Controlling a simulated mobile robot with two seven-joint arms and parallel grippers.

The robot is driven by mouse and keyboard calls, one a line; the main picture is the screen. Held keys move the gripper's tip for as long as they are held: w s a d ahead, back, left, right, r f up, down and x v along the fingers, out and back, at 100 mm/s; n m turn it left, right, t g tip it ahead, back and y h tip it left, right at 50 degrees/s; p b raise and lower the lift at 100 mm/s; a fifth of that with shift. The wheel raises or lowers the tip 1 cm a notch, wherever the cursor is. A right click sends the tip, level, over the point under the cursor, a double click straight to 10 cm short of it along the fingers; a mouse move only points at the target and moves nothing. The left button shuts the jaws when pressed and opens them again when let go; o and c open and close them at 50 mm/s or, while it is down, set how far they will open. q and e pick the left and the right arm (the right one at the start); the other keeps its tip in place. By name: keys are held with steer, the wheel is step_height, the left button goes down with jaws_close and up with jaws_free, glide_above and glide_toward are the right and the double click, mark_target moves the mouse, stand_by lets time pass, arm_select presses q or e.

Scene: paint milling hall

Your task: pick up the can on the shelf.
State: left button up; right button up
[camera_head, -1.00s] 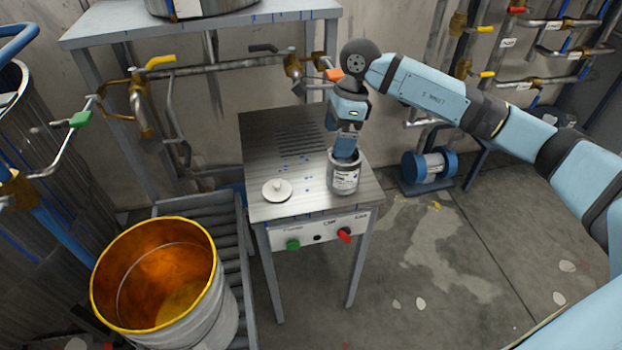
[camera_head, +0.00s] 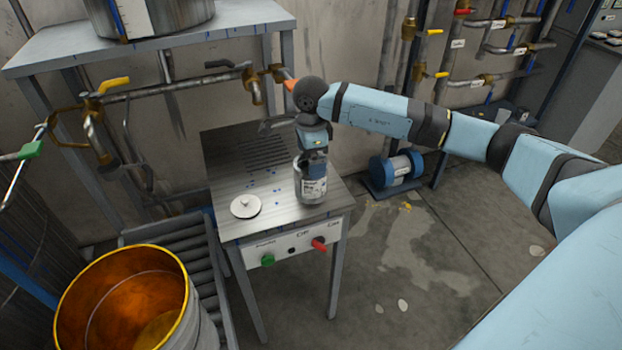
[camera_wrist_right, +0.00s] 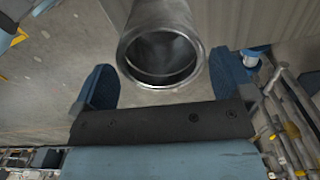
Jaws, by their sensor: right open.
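The can (camera_head: 311,186) is a grey metal cylinder with a white label, standing upright on a small steel stand (camera_head: 225,165). In the right wrist view the can (camera_wrist_right: 160,55) shows its open, hollow top. My right gripper (camera_head: 314,162) is at the can's top, coming from above and behind. In the wrist view my right gripper (camera_wrist_right: 163,72) is open, with one blue finger on each side of the can's rim and gaps visible. Whether a finger touches the can cannot be told. My left gripper is in neither view.
A round white lid (camera_head: 246,206) lies left of the can. The stand's front has green and red knobs (camera_head: 319,245). A yellow-rimmed drum (camera_head: 190,318) stands at front left. A grey shelf (camera_head: 235,27) with a pot (camera_head: 160,15) and pipes are behind. A blue motor (camera_head: 394,170) sits on the floor.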

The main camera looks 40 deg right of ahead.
step_height(320, 180, down, 4)
steer(key=shift+f, duration=0.1)
steer(key=shift+c, duration=0.5)
steer(key=c, duration=0.6)
